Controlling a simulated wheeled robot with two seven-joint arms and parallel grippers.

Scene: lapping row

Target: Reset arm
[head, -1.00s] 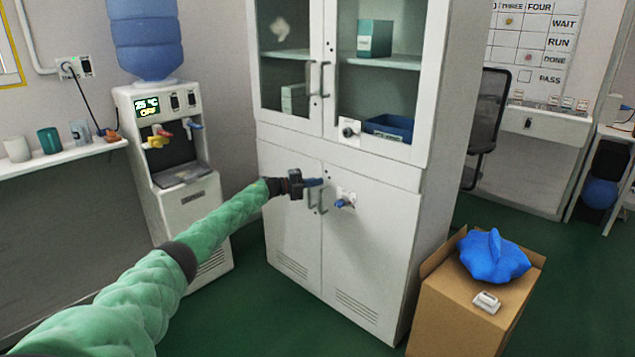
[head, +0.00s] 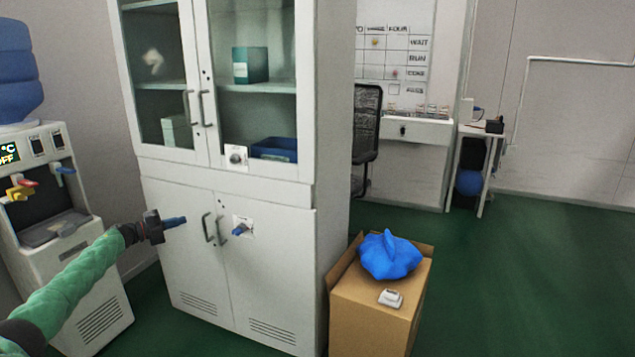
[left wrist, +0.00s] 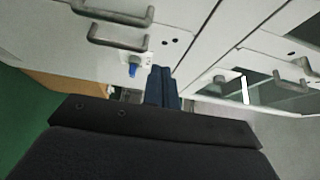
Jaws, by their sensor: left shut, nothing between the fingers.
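My left arm, in a green sleeve, reaches in from the lower left in the head view. Its gripper (head: 176,221) is shut and empty, in front of the lower left door of the white cabinet (head: 250,185), left of the door handles. In the left wrist view the shut blue fingers (left wrist: 161,88) point toward the cabinet front. A blue knob on a white plate (head: 241,228) is on the lower right door; it also shows in the left wrist view (left wrist: 132,70). My right gripper is not in view.
A water dispenser (head: 60,250) stands at the left. A cardboard box (head: 372,315) with a blue cloth-like bundle (head: 390,256) and a small white device (head: 390,298) stands right of the cabinet. A black chair (head: 366,125) is behind. Green floor is clear at the right.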

